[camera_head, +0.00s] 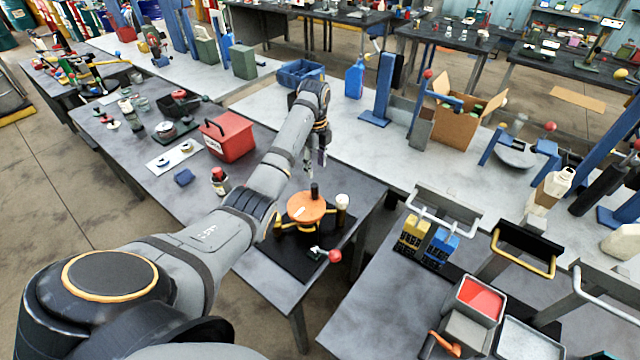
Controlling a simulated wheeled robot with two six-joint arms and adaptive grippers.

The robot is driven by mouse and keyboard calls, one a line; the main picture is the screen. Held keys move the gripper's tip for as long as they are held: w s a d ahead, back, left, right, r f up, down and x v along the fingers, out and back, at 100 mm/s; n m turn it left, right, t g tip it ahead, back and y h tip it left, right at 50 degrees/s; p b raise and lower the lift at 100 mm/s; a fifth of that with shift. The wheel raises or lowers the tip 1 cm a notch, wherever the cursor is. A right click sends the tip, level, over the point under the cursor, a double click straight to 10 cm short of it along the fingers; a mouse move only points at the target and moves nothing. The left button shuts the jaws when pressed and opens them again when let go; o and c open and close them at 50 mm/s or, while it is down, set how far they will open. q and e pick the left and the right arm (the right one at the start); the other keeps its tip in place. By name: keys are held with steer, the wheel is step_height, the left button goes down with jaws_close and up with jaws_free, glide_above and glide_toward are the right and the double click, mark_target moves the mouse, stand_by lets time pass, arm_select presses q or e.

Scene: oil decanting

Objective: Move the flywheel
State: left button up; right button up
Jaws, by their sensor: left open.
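An orange round disc with a black upright post (304,210), which looks like the flywheel, sits on a low yellow-and-black stand at the near right end of the grey table. A black mat (268,250) lies under the stand. My left arm reaches in from the lower left, and its left gripper (316,168) hangs above and beyond the disc, fingers pointing down. It is open, apart from the disc, with nothing seen between its fingers. My right gripper is out of view.
A white-topped cylinder (342,203) stands right beside the disc, and a red ball-ended lever (334,256) sits in front. A red box (228,138) stands farther left. A second table at right holds yellow (414,232) and blue (440,246) blocks and trays.

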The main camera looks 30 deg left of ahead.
mark_target(315, 185)
arm_select(q)
steer(key=shift+s, duration=0.4)
steer(key=f, duration=0.1)
steer(key=f+p, duration=0.2)
steer(key=shift+s+f, duration=0.3)
steer(key=shift+f, duration=0.1)
steer(key=f, duration=0.3)
steer(key=f+p, duration=0.1)
steer(key=f, duration=0.1)
steer(key=shift+w, duration=0.35)
steer(key=shift+s+f, duration=0.1)
steer(key=shift+f, duration=0.5)
steer(key=shift+c, duration=0.2)
jaws_close()
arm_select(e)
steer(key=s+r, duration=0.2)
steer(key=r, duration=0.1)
